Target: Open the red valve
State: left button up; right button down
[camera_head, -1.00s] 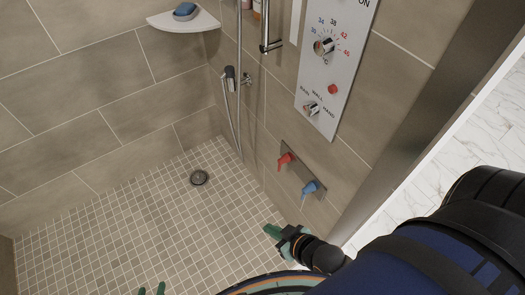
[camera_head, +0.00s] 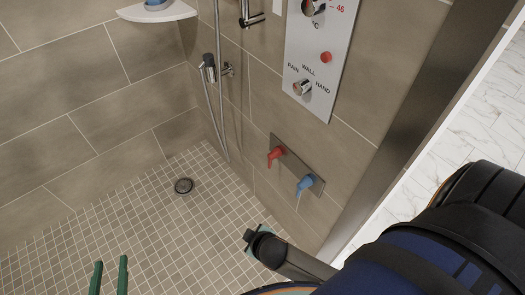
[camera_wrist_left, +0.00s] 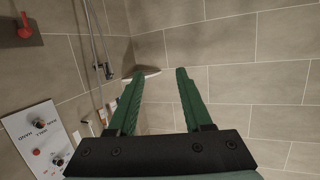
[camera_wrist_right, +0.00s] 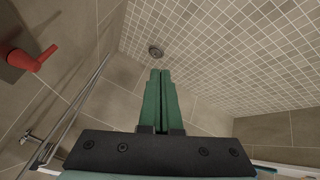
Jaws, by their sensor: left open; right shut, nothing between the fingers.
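The red valve (camera_head: 275,156) is a small lever handle on a metal plate low on the tiled shower wall. It shows at the upper left in the left wrist view (camera_wrist_left: 25,27) and at the left in the right wrist view (camera_wrist_right: 30,60). My right gripper (camera_wrist_right: 160,72) is shut and empty, apart from the valve; its fingers are mostly hidden behind the wrist in the head view. My left gripper (camera_head: 110,262) is open and empty over the shower floor, left of the valve, and shows open in the left wrist view (camera_wrist_left: 160,73).
A blue valve (camera_head: 305,186) sits on the same plate, right of the red one. A white control panel (camera_head: 318,60) with knobs is above. A shower hose and rail (camera_head: 219,80) hang left. A corner shelf (camera_head: 157,12) is upper left. The tiled floor around the drain (camera_head: 184,186) is clear.

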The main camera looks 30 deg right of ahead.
jog(key=w+d+f+n+h+b, duration=0.2)
jog(key=w+d+f+h+b, duration=0.3)
jog(key=w+f+b, duration=0.5)
pick_arm(q)
jog(key=s+d+r+m+t+h+b, duration=0.3)
jog(key=s+r+m+t+h+b, duration=0.2)
jog(key=h+b, duration=0.6)
notch_tip(320, 180, up, 2)
jog(key=m+t+b, duration=0.1)
jog(key=m+t, duration=0.1)
jog(key=m, duration=0.1)
jog(key=shift+s+d+r, duration=0.2)
jog(key=shift+s+d, duration=0.1)
pick_arm(e)
jog(key=w+d+r+m+t+h, duration=0.1)
jog(key=w+d+r+t+h, duration=0.2)
jog(key=w+r+h, duration=0.4)
jog(key=h, duration=0.2)
jog(key=shift+w+h, duration=0.4)
pick_arm(q)
jog(key=shift+b, duration=0.3)
pick_arm(e)
jog(key=shift+d, duration=0.25)
